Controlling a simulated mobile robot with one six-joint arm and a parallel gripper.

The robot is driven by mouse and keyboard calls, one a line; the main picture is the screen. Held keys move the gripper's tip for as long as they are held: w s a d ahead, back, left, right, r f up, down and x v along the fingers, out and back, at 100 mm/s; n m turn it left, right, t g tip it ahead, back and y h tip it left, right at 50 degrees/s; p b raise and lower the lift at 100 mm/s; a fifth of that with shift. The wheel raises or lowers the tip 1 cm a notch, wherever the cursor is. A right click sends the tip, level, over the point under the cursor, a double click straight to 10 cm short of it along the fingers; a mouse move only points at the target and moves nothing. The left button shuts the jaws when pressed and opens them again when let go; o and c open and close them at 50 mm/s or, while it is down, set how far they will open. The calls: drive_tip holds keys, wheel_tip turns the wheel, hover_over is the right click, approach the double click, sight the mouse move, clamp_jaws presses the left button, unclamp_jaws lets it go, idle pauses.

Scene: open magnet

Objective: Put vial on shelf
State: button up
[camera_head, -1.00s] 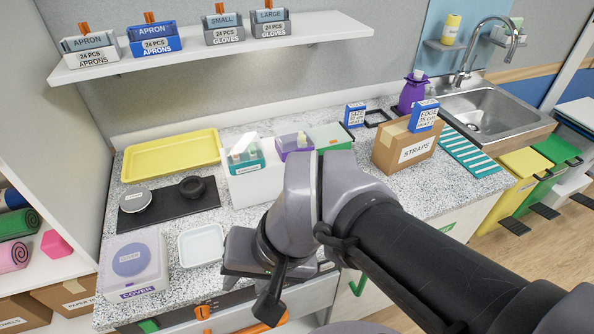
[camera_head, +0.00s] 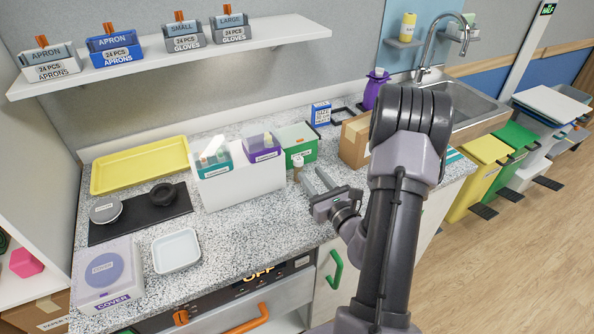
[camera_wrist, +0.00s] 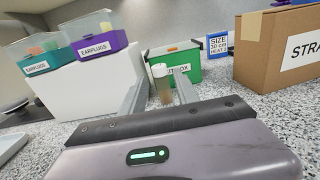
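A small vial (camera_head: 298,170) with a white cap and brownish contents stands upright on the speckled counter, in front of the green box. In the wrist view the vial (camera_wrist: 162,85) shows between my fingers, near or just beyond their tips. My gripper (camera_head: 314,179) is open and empty, low over the counter, with its fingers pointing toward the vial; its two fingers also show in the wrist view (camera_wrist: 159,84). The white wall shelf (camera_head: 140,68) at the upper left bears several labelled apron and glove boxes.
A white stand (camera_head: 245,186) with teal and purple earplug boxes is left of the vial. The green box (camera_head: 303,150) is behind it. A cardboard straps box (camera_head: 354,140) is to the right, partly behind my arm. A yellow tray (camera_head: 140,166) lies farther left.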

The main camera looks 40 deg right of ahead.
sight(301, 163)
drive_tip(key=b+x, duration=0.1)
drive_tip(key=x, duration=0.7)
drive_tip(key=shift+w+a+f, duration=0.1)
drive_tip(key=shift+w+a, duration=0.05)
drive_tip(key=shift+w, duration=0.05)
drive_tip(key=shift+s, duration=0.1)
clamp_jaws()
